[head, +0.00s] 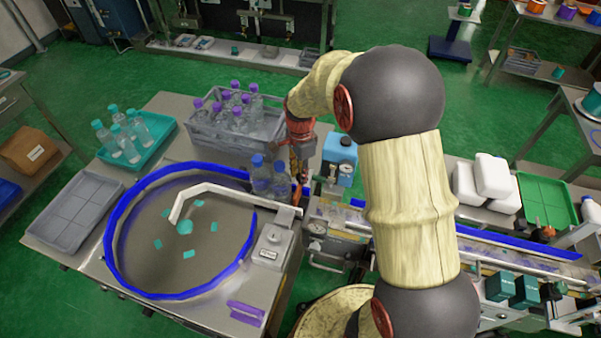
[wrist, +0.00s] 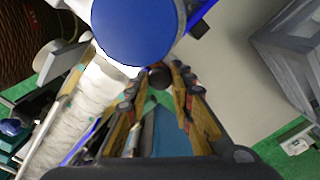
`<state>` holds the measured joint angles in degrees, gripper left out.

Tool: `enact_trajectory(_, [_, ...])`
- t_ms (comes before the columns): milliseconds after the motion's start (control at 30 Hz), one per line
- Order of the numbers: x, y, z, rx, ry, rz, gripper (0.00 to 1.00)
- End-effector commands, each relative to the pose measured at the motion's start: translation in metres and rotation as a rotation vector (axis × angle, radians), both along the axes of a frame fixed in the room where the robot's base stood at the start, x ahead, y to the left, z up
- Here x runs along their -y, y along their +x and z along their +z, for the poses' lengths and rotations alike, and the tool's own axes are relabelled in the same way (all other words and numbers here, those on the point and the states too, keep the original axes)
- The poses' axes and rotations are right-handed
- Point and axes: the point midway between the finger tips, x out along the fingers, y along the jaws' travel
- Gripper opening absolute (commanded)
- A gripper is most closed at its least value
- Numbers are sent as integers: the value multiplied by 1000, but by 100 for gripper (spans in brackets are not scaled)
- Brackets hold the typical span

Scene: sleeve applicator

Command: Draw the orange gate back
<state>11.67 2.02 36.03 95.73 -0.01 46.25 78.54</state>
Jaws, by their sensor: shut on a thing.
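My gripper (head: 298,172) reaches down beside two blue-capped bottles (head: 270,180) at the right rim of the round turntable. In the wrist view its fingers (wrist: 157,78) are closed around a dark round knob (wrist: 159,77) at their tips. The orange gate itself I cannot make out clearly; my gripper and the bottles hide that spot, so I cannot see how the knob joins it. A large blue cap (wrist: 138,28) fills the top of the wrist view, close to the fingers.
The turntable (head: 112,245) has a blue rim and a pale angled guide bar (head: 240,194). A grey crate (head: 205,140) of purple-capped bottles stands behind it. A blue container (head: 338,158) stands right of my gripper. The conveyor (head: 490,243) runs off to the right.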

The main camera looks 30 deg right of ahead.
Motion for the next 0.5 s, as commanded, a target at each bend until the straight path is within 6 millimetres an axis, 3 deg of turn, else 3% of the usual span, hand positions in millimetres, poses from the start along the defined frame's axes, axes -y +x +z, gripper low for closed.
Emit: enact_trajectory(500, [34, 35, 2, 4, 0, -2, 0])
